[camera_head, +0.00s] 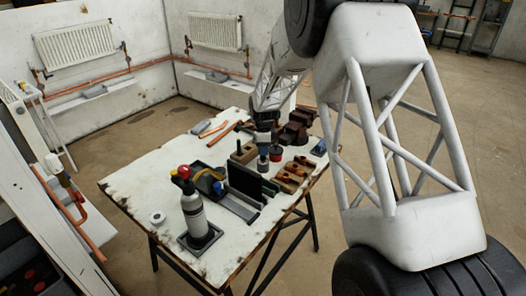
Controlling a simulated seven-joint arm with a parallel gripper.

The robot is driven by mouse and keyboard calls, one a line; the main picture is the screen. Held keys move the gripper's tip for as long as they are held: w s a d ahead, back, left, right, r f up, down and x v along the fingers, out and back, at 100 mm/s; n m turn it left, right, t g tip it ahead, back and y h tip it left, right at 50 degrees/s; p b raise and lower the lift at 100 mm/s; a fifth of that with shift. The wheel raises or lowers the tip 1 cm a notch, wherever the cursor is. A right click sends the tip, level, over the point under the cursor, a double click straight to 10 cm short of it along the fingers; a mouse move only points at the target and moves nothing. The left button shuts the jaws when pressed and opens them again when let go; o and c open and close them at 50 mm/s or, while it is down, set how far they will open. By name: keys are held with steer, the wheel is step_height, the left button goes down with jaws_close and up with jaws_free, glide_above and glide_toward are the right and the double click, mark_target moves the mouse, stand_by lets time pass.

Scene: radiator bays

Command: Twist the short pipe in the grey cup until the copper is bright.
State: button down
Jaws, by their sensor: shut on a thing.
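My gripper (264,146) points down over the right-hand part of the white worktable (150,180), among the small fittings. Its jaws look closed, with a small grey cylindrical piece (263,162) directly beneath them that looks like the grey cup. The short pipe is mostly hidden between the jaws and this piece, and its copper surface is too small to judge as dull or bright. A dark red round piece (276,153) stands just right of the jaws.
A grey bottle with a red top (193,208) stands in a dark tray at the table's front. A dark upright panel (245,183), a wooden block with fittings (290,178) and a vise (296,127) crowd near the gripper. The table's left side is mostly clear.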

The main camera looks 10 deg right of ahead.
steer(key=shift+r, duration=3.75)
